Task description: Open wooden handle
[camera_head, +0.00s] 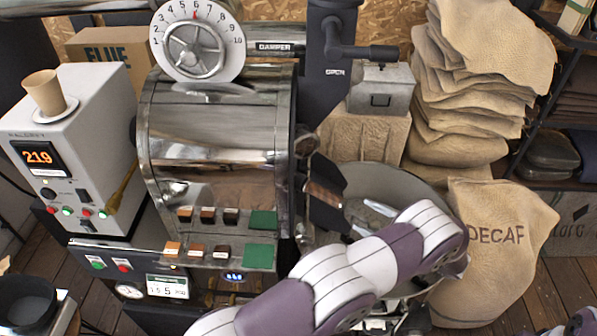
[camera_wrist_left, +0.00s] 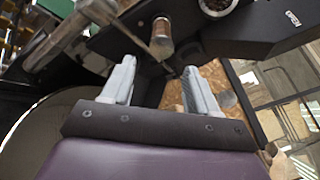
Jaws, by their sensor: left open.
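A wooden handle (camera_wrist_left: 162,32), short, brown and rounded at its end, shows in the left wrist view just beyond my fingertips, roughly between them in the picture. It sits near the black front plate of the roaster and looks apart from the fingers. In the head view a brown wood-like piece (camera_head: 322,194) shows at the roaster's front; I cannot tell whether it is the same handle. My left gripper (camera_head: 360,216) is open and empty, its two pale fingers pointing towards the roaster front. It also shows in the left wrist view (camera_wrist_left: 160,68). My right gripper is not in view.
The metal roaster drum (camera_head: 215,150) carries a damper dial (camera_head: 197,42) on top. The round cooling tray (camera_head: 400,180) lies beneath my left arm. A DECAF sack (camera_head: 490,260) stands close on the right. A control box with a paper cup (camera_head: 45,92) stands left.

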